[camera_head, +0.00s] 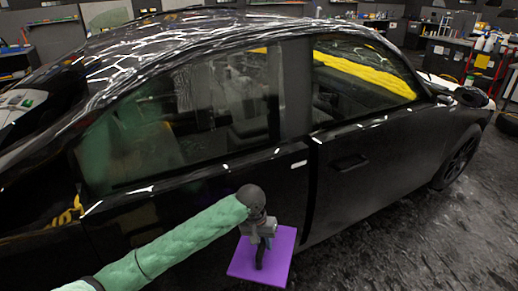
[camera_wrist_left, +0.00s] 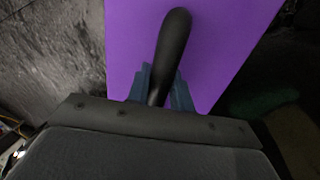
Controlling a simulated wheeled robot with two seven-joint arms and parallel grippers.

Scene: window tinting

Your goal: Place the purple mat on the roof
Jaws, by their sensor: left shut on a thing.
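The purple mat (camera_head: 280,262) is a flat square held low beside the black car's doors. It fills much of the left wrist view (camera_wrist_left: 225,45). A black curved handle (camera_wrist_left: 172,45) lies over the mat in that view. My left gripper (camera_head: 262,238) is shut on this handle, and its two bluish fingers (camera_wrist_left: 160,88) sit on either side of it. The car's glossy black roof (camera_head: 185,32) is higher up, behind my left gripper, with bright reflections on it. My right gripper is in neither view.
The black car door (camera_head: 390,155) stands close behind the mat. A yellow item (camera_head: 362,72) shows through the front window. Workbenches with bottles (camera_head: 485,42) and a red frame (camera_head: 482,62) stand at the back right. The dark floor (camera_head: 430,235) at the lower right is clear.

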